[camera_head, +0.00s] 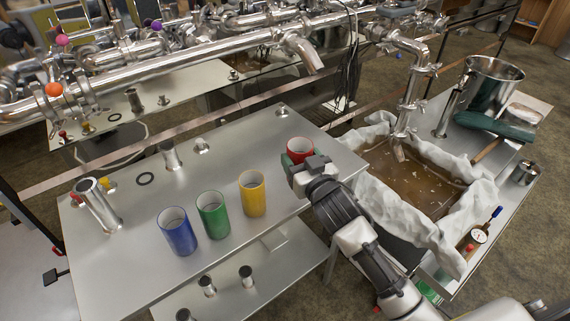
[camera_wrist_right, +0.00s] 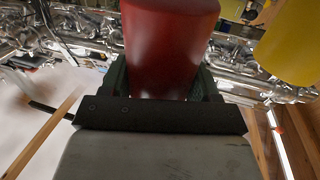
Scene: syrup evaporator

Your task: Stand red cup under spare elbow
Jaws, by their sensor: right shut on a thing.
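The red cup (camera_head: 300,149) is between the fingers of my right gripper (camera_head: 303,163), near the right end of the steel table (camera_head: 135,255). The gripper and wrist hide its lower part, so I cannot tell whether it touches the table. In the right wrist view the red cup (camera_wrist_right: 170,45) fills the space between the dark green fingers. A short, leaning metal pipe piece (camera_head: 97,204) stands at the table's left end. A downward pipe elbow (camera_head: 308,55) hangs beyond the table. I cannot tell which is the spare elbow. My left gripper is out of view.
Blue (camera_head: 177,232), green (camera_head: 213,215) and yellow (camera_head: 252,194) cups stand in a row on the table, left of my right gripper. A cloth-lined basin (camera_head: 425,185) of brown liquid is right of it. Small metal fittings (camera_head: 171,155) stand along the table's back.

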